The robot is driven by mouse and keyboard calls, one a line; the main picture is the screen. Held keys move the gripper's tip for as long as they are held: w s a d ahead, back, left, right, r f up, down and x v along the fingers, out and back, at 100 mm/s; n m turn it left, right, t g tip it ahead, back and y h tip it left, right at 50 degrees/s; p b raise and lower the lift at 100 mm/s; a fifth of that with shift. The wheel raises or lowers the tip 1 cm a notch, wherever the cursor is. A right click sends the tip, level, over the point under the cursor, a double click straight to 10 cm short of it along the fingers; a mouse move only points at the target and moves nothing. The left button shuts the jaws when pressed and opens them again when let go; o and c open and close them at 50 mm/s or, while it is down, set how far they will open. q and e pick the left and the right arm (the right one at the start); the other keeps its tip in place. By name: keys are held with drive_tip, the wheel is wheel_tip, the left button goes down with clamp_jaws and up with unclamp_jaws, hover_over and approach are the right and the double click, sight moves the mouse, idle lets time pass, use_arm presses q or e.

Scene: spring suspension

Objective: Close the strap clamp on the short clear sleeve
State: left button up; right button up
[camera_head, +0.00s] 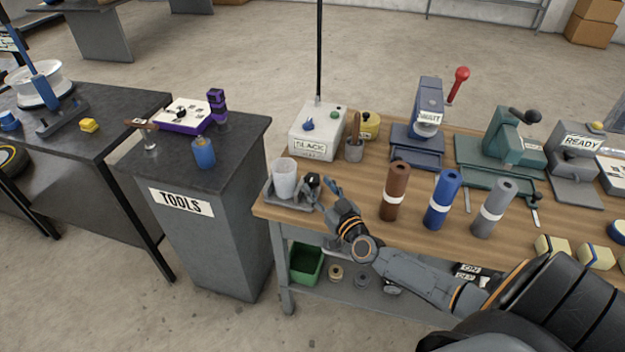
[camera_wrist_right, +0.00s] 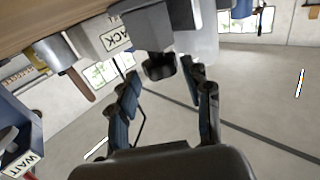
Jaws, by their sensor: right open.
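The short clear sleeve (camera_head: 285,178) stands upright, pale and translucent, in a grey clamp base (camera_head: 276,199) at the bench's left front corner. A black knob (camera_head: 312,181) sits on the clamp's right side. My right gripper (camera_head: 326,188) is open just right of the knob. In the right wrist view, the black knob (camera_wrist_right: 159,67) shows just beyond and between the spread fingers of my right gripper (camera_wrist_right: 160,88), with no clear contact. The pale sleeve (camera_wrist_right: 206,40) is partly hidden behind the grey clamp block there. The strap itself cannot be made out. My left gripper is out of view.
A white SLACK box (camera_head: 315,135) and a cup with a brown handle (camera_head: 354,148) stand behind. Brown (camera_head: 394,192), blue (camera_head: 441,201) and grey (camera_head: 491,208) cylinders stand to the right of my gripper. A tools cabinet (camera_head: 190,230) stands left, across a gap.

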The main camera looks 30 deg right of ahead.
sight(316, 184)
drive_tip(key=shift+w+d, duration=0.1)
drive_tip(key=shift+w, duration=1.9)
drive_tip(key=shift+c, duration=0.2)
